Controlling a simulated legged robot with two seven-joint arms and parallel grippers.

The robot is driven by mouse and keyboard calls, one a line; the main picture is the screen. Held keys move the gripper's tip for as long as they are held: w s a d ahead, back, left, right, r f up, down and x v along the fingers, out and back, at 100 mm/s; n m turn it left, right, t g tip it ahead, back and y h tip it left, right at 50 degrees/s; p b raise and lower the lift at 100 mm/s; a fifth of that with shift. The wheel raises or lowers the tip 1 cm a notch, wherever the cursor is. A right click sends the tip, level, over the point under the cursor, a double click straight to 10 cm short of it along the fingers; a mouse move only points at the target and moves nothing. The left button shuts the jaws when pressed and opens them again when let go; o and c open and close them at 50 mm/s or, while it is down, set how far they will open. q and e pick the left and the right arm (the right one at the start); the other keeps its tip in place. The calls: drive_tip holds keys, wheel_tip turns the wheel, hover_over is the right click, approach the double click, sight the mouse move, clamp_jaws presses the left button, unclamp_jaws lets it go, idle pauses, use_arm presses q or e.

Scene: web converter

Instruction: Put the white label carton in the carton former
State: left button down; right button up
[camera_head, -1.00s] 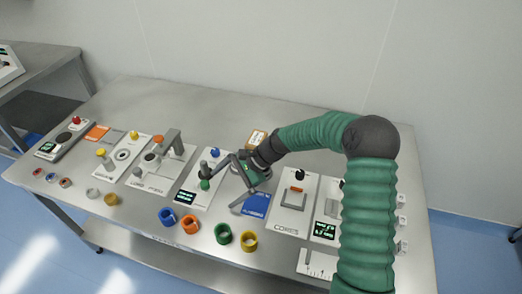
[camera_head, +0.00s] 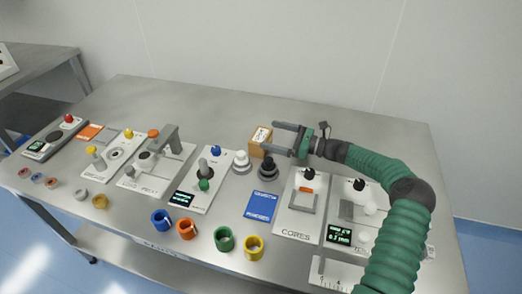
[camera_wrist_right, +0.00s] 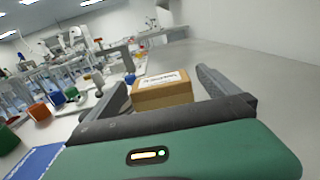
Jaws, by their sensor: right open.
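The white label carton is a small tan box (camera_head: 259,149) with a white label on top, standing on the bench behind the station panels. My right gripper (camera_head: 271,138) is open and low over the bench, its two fingers pointing left at the carton. In the right wrist view the carton (camera_wrist_right: 162,97) shows between the open fingers (camera_wrist_right: 160,80); I cannot tell whether they touch it. No station in view is clearly marked as the carton former. My left gripper is not in view.
A white CORES panel with a grey frame (camera_head: 302,202) is in front of my right arm. A black knob (camera_head: 267,169) and a white knob (camera_head: 241,161) stand close to the carton. Colored rings, such as the yellow one (camera_head: 254,247), line the front. The bench behind is clear.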

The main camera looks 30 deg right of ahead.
sight(253, 136)
wheel_tip(253, 136, down, 4)
drive_tip(key=shift+r+b, duration=0.15)
drive_tip(key=shift+b, duration=0.6)
drive_tip(key=b+x, duration=0.2)
drive_tip(key=x, duration=0.5)
drive_tip(key=shift+a+r+b, duration=0.2)
drive_tip(key=shift+b, duration=0.1)
drive_tip(key=shift+w+a+r, duration=0.1)
drive_tip(key=shift+w+a, duration=0.05)
drive_tip(key=shift+w, duration=0.15)
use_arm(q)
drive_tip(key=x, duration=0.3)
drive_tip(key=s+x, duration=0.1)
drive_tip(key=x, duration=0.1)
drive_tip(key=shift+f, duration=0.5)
use_arm(e)
drive_tip(key=shift+r, duration=0.15)
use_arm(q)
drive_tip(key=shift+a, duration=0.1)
use_arm(e)
drive_tip(key=c, duration=1.3)
